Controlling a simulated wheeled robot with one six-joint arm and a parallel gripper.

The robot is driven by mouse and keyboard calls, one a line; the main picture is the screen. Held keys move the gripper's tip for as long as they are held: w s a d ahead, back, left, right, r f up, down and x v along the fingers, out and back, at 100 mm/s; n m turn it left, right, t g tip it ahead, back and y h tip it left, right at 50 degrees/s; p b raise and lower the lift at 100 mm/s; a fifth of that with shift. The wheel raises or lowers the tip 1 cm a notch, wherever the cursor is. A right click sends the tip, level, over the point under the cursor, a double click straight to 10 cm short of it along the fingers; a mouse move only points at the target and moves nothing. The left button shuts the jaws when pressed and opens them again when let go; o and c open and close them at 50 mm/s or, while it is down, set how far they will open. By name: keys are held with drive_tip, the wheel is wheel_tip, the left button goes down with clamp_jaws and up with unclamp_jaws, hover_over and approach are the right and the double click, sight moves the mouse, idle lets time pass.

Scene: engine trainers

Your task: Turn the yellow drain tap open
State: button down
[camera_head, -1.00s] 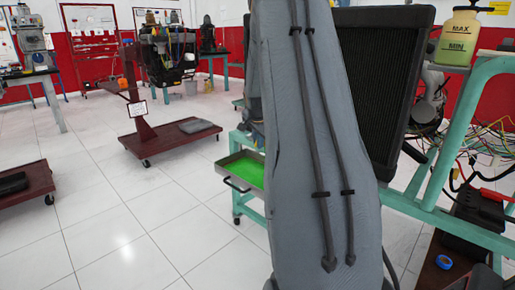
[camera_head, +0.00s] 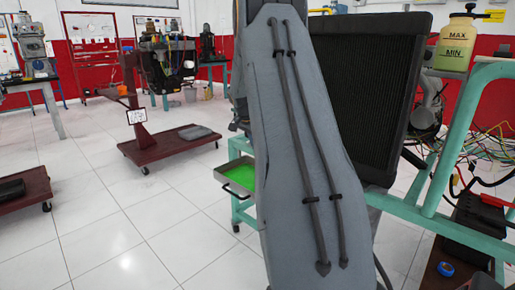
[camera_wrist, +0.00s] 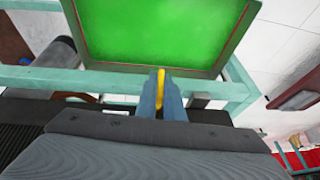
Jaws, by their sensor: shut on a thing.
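The yellow drain tap (camera_wrist: 161,84) shows in the wrist view as a narrow yellow handle between the two fingers of my gripper (camera_wrist: 161,90). My gripper is shut on it, with a blue-grey finger on each side. The fingers hide much of the tap, so I cannot tell how far it is turned. In the head view my grey arm hides the tap and my gripper.
A tray with a green inside (camera_wrist: 155,66) lies beyond my fingers; it also shows left of my arm (camera_head: 222,181). The teal frame (camera_head: 440,180) carries a black radiator (camera_head: 385,90). A black box and cables are at right. Open tiled floor lies at left.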

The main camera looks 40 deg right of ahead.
drive_tip(key=shift+w+r+g, duration=0.2)
drive_tip(key=shift+r+g, duration=0.05)
drive_tip(key=shift+g, duration=0.15)
idle(0.3)
drive_tip(key=c, duration=1.9)
unclamp_jaws()
drive_tip(key=shift+o, duration=0.2)
drive_tip(key=shift+s+f, duration=0.1)
drive_tip(key=shift+s, duration=0.05)
drive_tip(key=shift+p, duration=0.3)
drive_tip(key=p+v, duration=0.1)
drive_tip(key=v, duration=0.6)
drive_tip(key=shift+a+r, duration=0.2)
drive_tip(key=shift+r, duration=0.15)
